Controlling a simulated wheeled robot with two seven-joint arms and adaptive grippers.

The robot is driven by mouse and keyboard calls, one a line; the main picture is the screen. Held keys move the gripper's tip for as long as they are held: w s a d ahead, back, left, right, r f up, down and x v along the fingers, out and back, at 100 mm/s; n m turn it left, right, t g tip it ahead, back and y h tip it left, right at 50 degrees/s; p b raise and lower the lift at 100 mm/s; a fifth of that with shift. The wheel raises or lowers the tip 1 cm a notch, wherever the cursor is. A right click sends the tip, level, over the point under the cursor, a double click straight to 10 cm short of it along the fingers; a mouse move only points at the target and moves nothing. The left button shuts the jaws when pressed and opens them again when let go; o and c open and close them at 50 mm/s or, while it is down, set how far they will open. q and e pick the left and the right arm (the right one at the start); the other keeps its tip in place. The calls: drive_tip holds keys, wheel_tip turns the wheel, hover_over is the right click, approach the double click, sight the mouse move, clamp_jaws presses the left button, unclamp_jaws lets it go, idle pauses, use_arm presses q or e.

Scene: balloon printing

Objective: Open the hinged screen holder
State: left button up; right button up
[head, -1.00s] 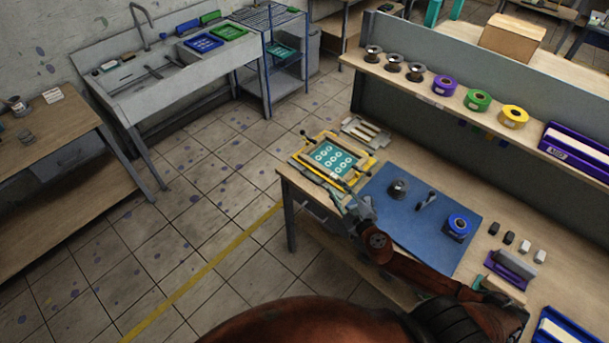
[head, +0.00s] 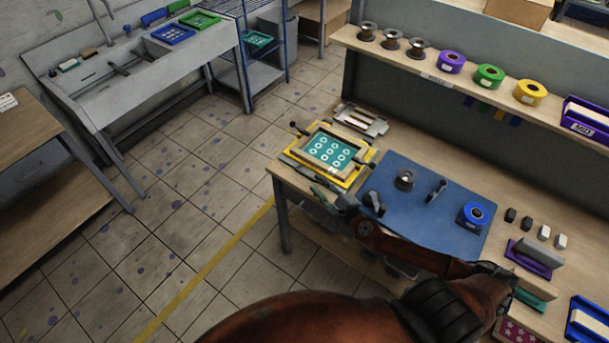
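The hinged screen holder (head: 313,170) sits at the left end of the workbench. It has a yellow base, a wooden frame and a teal screen (head: 330,152) with several pale round prints. The frame appears to lie flat on the base, with dark knobs at its corners. My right gripper (head: 328,196) is at the bench's front edge, just in front of the holder's near side. Its fingers are small and dark here, so I cannot tell whether they are open or touch the holder. My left gripper is out of view.
A tool tray (head: 361,121) lies behind the holder. A shelf (head: 385,52) with several tape rolls runs above the bench.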

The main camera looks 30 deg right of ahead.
sight(306, 175)
drive_tip(key=x, duration=0.5)
drive_tip(key=a+x, duration=0.1)
drive_tip(key=x, duration=0.1)
drive_tip(key=shift+w+r, duration=0.1)
drive_tip(key=shift+w, duration=0.2)
drive_tip(key=shift+c, duration=0.2)
drive_tip(key=shift+d, duration=0.1)
clamp_jaws()
